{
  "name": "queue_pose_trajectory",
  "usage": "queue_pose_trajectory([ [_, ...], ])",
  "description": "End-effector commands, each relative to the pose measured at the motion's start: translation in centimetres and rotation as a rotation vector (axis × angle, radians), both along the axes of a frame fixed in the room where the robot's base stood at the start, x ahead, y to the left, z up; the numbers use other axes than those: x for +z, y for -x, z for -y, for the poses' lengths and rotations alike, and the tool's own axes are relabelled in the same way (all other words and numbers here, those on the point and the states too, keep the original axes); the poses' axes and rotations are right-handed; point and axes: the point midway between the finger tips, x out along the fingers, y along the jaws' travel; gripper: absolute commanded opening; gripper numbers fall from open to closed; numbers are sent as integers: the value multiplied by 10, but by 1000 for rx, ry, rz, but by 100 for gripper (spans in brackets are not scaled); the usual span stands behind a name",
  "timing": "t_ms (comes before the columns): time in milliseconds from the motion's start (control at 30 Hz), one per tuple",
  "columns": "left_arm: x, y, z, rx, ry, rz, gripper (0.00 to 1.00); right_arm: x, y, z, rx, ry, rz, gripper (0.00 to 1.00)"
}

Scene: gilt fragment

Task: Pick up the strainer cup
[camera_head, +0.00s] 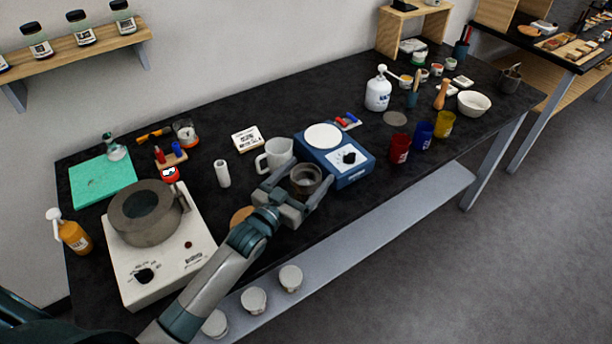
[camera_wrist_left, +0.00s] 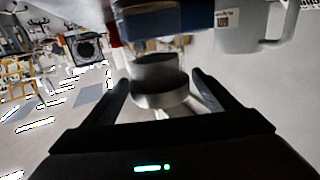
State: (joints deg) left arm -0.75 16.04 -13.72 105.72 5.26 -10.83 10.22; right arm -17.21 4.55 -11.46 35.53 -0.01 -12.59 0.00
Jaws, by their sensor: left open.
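The strainer cup (camera_head: 306,173) looks like a small round dark metal cup. It stands upright near the front edge of the black bench, just in front of the blue device. My left gripper (camera_head: 301,184) is open, with its fingers reaching to either side of the cup. In the left wrist view the cup (camera_wrist_left: 159,82) appears between the two spread fingertips (camera_wrist_left: 160,80), with a gap visible on both sides. Part of the cup's lower side is hidden by the gripper in the head view. My right gripper is not in view.
A white mug (camera_head: 275,154) stands close behind the gripper, and the blue device (camera_head: 350,172) is close on the right. A white hotplate-like unit (camera_head: 188,262) with a dark ring-shaped vessel (camera_head: 167,228) is on the left. Red, blue and yellow cups stand farther right.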

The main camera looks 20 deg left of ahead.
Motion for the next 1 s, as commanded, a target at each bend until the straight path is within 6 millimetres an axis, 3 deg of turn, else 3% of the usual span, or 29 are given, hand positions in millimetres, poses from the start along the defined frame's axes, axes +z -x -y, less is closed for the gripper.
queue_pose_trajectory([
  [467, -1, -1, 0, 0, 0, 0, 81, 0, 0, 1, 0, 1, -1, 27],
  [500, -1, -1, 0, 0, 0, 0, 79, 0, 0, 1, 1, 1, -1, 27],
  [667, -1, -1, 0, 0, 0, 0, 40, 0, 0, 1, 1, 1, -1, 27],
  [700, -1, -1, 0, 0, 0, 0, 37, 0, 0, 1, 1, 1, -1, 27],
  [1000, 0, -1, 0, 0, 0, 1, 37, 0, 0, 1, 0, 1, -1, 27],
])
